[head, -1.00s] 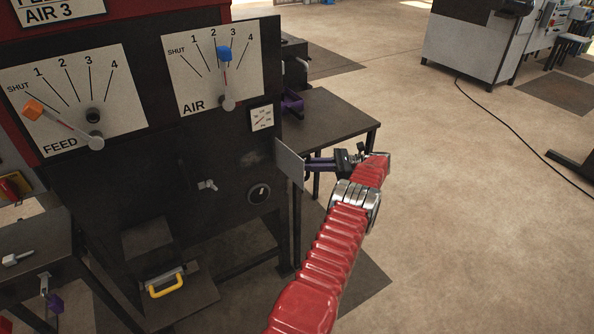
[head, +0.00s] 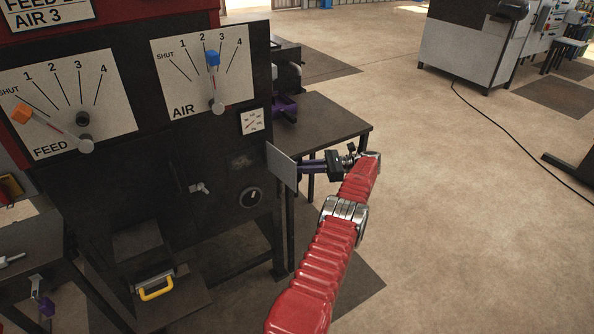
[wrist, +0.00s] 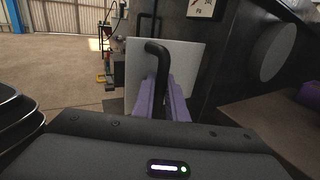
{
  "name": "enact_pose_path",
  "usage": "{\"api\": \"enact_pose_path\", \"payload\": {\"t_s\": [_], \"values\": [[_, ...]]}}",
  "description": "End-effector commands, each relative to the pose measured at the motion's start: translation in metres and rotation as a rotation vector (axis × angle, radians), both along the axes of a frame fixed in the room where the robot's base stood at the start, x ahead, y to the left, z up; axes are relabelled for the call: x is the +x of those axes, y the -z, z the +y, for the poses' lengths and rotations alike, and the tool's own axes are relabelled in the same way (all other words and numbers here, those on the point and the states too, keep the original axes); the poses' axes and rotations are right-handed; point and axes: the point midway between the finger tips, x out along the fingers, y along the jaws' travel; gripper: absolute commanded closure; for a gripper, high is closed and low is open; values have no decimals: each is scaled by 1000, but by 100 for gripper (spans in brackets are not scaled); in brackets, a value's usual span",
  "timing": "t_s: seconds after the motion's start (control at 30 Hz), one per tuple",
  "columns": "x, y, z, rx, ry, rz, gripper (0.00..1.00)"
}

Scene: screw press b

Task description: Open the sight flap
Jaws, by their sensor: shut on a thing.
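The sight flap (head: 281,166) is a thin grey plate standing out from the dark front of the press at its right edge, seen nearly edge-on. In the wrist view the flap (wrist: 188,62) is a pale square plate with a black bent handle (wrist: 158,58) on its near face. My gripper (head: 309,167) is to the right of the flap, its purple fingers reaching to it. In the wrist view my gripper (wrist: 163,88) has its fingers shut on the handle. A dim sight window (head: 242,160) shows uncovered on the press front.
The FEED dial (head: 68,103) and AIR dial (head: 205,71) are on the panel above. A round black knob (head: 250,197) and a small lever (head: 200,188) are below. A dark table (head: 325,125) stands behind the flap. Open floor lies to the right.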

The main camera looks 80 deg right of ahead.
Motion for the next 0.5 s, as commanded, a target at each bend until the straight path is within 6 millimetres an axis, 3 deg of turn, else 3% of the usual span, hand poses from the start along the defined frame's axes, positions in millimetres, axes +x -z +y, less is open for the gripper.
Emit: {"api": "enact_pose_path", "payload": {"t_s": [0.07,0.1,0.17,0.5], "values": [[-4,2,1,6,-1,2,100],[-4,2,1,6,-1,2,85],[-3,2,1,5,-1,1,82],[0,-2,0,1,-3,0,82]]}}
